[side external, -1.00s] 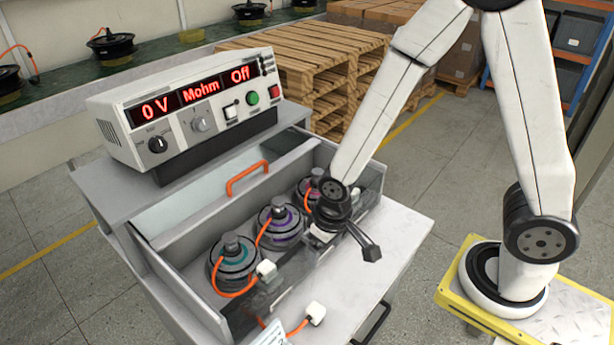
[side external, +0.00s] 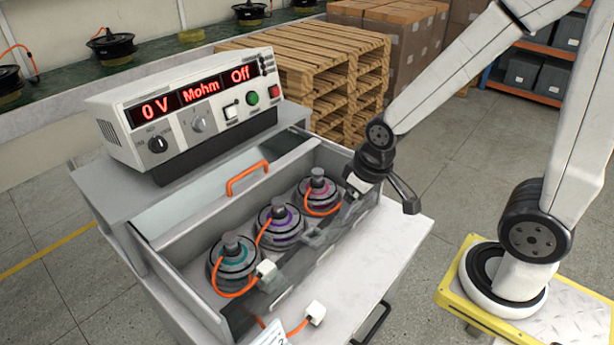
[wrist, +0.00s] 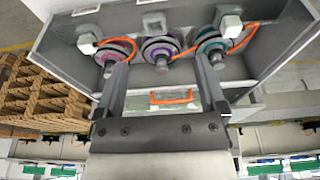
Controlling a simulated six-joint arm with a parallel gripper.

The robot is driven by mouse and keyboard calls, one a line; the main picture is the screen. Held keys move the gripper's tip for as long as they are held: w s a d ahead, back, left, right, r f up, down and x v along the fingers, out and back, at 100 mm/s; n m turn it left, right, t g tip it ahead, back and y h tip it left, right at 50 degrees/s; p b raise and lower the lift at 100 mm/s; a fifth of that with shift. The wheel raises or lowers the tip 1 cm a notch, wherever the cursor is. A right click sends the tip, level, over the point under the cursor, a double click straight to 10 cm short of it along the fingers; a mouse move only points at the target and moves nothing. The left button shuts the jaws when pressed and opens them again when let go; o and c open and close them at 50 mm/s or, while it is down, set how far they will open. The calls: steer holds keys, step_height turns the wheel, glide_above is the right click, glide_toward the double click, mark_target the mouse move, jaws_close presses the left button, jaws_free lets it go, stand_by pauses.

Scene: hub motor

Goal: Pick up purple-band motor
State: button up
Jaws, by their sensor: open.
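The purple-band motor (side external: 280,222) is a dark round hub with a purple ring and a grey upright shaft. It sits in the tray between the teal-band motor (side external: 233,258) and the pink-band motor (side external: 318,190). In the wrist view the purple-band motor (wrist: 160,48) shows at the top middle. My gripper (wrist: 160,68) is open and empty, its two fingers spread left and right of the purple-band motor's shaft in that view.
Orange cables with white connectors (side external: 266,270) run from the motors. The tray has an orange handle (side external: 248,178) behind the motors. A tester (side external: 190,105) reading 0 V, Mohm, Off stands behind. The white worktop (side external: 375,250) in front is mostly clear.

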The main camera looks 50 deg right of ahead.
steer(key=shift+o, duration=0.7)
steer(key=shift+w, duration=0.1)
steer(key=m+g, duration=0.2)
steer(key=m, duration=1.2)
glide_toward(279, 200)
step_height(279, 200, down, 5)
steer(key=shift+f, duration=0.1)
steer(key=shift+w+f+m+g, duration=0.3)
steer(key=shift+f+m, duration=0.1)
steer(key=shift+m, duration=0.1)
steer(key=shift+f, duration=0.1)
